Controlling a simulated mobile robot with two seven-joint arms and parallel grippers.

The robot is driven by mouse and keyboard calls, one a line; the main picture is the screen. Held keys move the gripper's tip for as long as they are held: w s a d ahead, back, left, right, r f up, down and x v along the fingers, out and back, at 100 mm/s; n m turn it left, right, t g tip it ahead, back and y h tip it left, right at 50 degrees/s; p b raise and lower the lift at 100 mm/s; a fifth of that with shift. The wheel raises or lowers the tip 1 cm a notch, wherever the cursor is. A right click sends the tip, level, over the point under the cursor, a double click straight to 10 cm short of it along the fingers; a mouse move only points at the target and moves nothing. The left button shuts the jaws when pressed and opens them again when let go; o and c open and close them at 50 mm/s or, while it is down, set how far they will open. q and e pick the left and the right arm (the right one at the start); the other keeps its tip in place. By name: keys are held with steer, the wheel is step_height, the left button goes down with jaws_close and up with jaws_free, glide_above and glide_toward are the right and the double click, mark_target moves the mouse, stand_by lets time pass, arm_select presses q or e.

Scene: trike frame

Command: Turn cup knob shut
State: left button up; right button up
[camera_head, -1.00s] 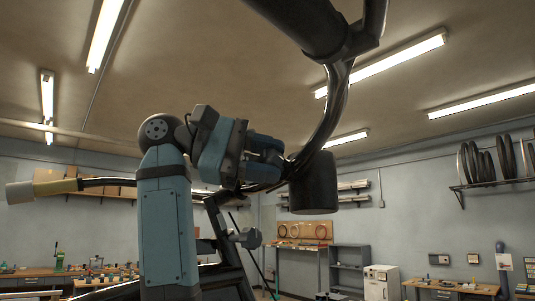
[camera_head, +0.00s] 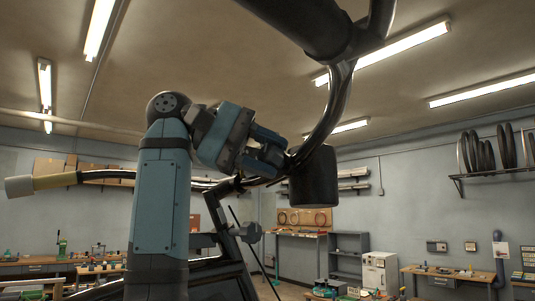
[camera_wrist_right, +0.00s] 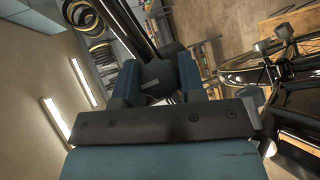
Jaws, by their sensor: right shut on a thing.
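A black cylindrical cup (camera_head: 313,180) hangs at the bend of a dark curved tube of the trike frame (camera_head: 340,95). My right gripper (camera_head: 272,158) is up against the left side of the cup and tube in the head view. In the right wrist view, its two blue fingers (camera_wrist_right: 158,82) are shut on a dark grey rounded piece (camera_wrist_right: 158,74), which looks like the cup knob. In the head view the knob is hidden behind the fingers. How far the knob is turned cannot be told. My left gripper is not in view.
A thick dark tube (camera_head: 300,22) crosses above the gripper. A handlebar with a pale grip (camera_head: 55,181) runs behind my arm. Workbenches and shelves stand far back by the walls. In the wrist view, a spoked wheel (camera_wrist_right: 262,68) shows at right.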

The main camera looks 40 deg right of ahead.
steer(key=o, duration=0.9)
steer(key=shift+o, duration=0.2)
